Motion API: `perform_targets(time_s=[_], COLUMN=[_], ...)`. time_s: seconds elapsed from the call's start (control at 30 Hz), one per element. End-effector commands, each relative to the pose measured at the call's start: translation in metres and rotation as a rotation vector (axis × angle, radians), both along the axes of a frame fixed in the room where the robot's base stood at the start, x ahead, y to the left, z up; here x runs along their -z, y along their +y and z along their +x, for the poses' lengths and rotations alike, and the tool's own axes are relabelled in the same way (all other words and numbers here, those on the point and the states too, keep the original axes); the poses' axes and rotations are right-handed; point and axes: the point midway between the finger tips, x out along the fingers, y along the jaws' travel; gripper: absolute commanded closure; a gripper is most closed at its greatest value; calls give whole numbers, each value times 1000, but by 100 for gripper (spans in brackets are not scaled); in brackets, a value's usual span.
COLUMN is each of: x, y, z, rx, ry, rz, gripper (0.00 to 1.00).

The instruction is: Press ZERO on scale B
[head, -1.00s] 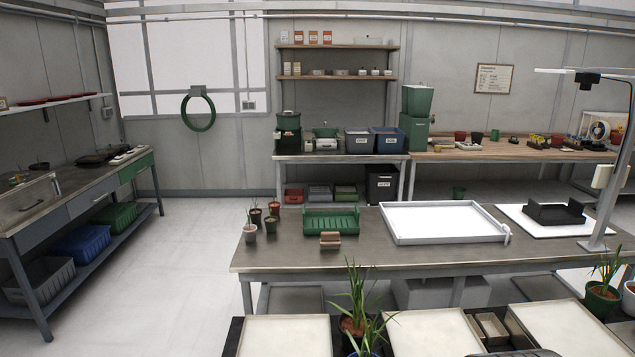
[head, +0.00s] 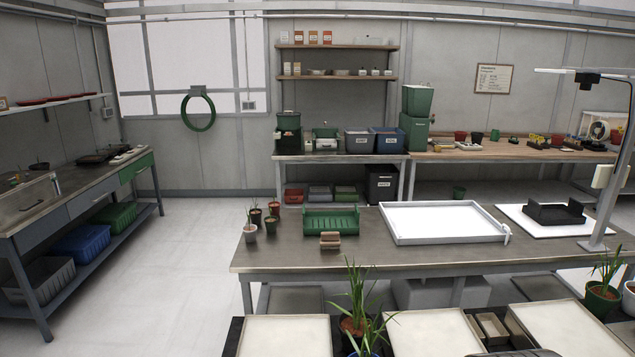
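Several pale flat square plates in dark surrounds lie along the bottom edge of the head view: a left one (head: 285,337), a middle one (head: 437,332) and a right one (head: 562,328). I cannot tell whether any of them is scale B. No ZERO button and no letter B can be made out. The near edges of the plates are cut off by the frame. My gripper is not in view.
Potted leafy plants (head: 353,308) stand between the left and middle plates, another (head: 602,292) at right. Behind is a grey bench (head: 375,255) with a green rack (head: 331,220), small pots (head: 272,210), a white tray (head: 400,238) and a lamp post (head: 611,190). Floor is clear at left.

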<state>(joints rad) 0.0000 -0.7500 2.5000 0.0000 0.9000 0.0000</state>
Motion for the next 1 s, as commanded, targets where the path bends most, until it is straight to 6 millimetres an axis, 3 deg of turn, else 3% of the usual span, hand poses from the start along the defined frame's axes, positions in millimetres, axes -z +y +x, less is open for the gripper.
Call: perform_targets(time_s=[0.5,1.0], x=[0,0], y=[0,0], z=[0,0], rx=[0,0], ry=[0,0], rz=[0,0], gripper=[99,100])
